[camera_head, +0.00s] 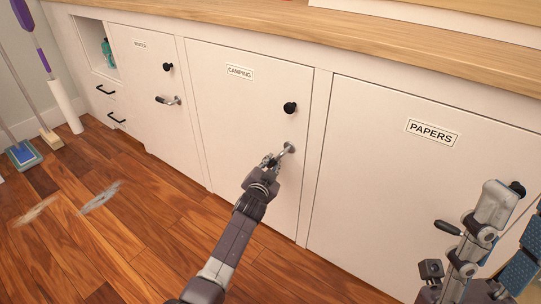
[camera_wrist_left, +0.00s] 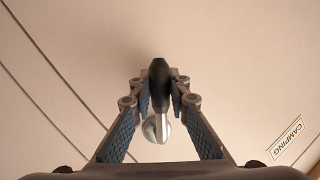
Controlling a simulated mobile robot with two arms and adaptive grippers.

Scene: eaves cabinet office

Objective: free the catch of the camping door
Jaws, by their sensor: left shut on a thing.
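The camping door (camera_head: 235,110) is the white cabinet door labelled CAMPING, and it sits shut in its frame. A black round knob (camera_head: 290,108) is near its right edge. Below it is the catch, a lever with a round metal base (camera_head: 289,148). My left gripper (camera_head: 270,161) is shut on the lever, just left of and below that base. In the left wrist view the dark lever grip (camera_wrist_left: 159,80) lies between the fingers, with the metal base (camera_wrist_left: 153,131) behind. My right gripper (camera_head: 520,262) is partly cut off at the lower right, near the PAPERS door.
The PAPERS door (camera_head: 375,170) is to the right, with a black knob (camera_head: 517,188) partly behind my right arm. A further door with a black lever (camera_head: 163,99) is to the left. The wooden worktop (camera_head: 300,28) runs above. The wood floor (camera_head: 110,235) is mostly clear.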

